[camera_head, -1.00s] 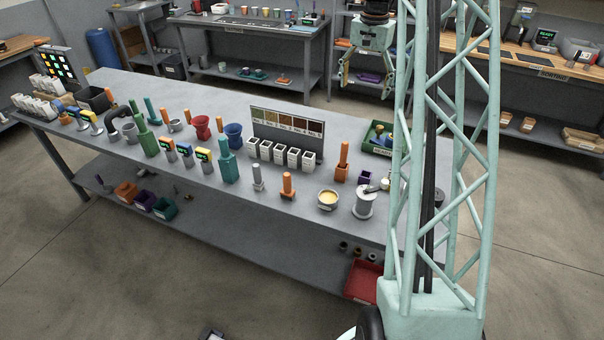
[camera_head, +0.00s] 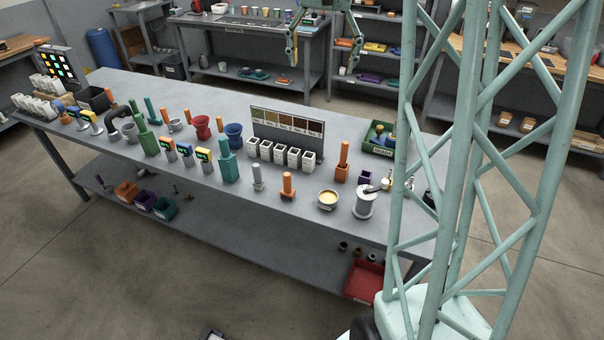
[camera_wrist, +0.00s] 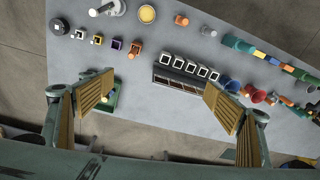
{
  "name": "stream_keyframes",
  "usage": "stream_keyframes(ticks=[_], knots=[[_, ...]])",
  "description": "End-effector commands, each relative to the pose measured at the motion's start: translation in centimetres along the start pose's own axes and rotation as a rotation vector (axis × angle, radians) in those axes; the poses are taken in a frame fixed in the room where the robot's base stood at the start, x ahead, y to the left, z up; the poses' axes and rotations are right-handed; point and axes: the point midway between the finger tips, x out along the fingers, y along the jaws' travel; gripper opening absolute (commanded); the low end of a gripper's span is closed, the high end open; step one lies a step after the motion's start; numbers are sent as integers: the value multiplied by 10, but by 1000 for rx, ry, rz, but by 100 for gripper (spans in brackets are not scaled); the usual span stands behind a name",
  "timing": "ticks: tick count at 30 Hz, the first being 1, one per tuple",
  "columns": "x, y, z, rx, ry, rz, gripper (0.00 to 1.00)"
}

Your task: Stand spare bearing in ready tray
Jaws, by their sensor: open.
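A green tray (camera_head: 367,147) with a pale front label stands at the back right of the grey bench, holding blue, yellow and green items. The label is too small to read surely. In the wrist view the tray (camera_wrist: 113,112) is partly hidden by the left finger. Several small dark round parts (camera_head: 358,255) lie on the lower shelf beside a red bin; I cannot tell whether one is the spare bearing. My gripper (camera_head: 322,60) is open and empty, high above and beyond the bench's far edge. The wrist view shows its fingers (camera_wrist: 160,82) wide apart over the bench.
White cups (camera_head: 280,154) stand before a colour sample board (camera_head: 287,127). An orange block (camera_head: 342,165), a purple box (camera_head: 364,177) and a silver spool-like part (camera_head: 364,204) stand near the tray. The red bin (camera_head: 361,283) is below. My lattice mast hides the bench's right end.

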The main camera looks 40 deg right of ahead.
Motion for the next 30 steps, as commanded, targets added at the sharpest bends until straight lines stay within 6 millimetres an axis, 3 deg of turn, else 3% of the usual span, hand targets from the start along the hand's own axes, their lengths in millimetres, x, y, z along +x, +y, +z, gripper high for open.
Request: stream_keyframes(ticks=[15,30], knots=[[-67,-33,115,-185,39,-31,82],[-110,-37,229,-360,79,-64,82]])
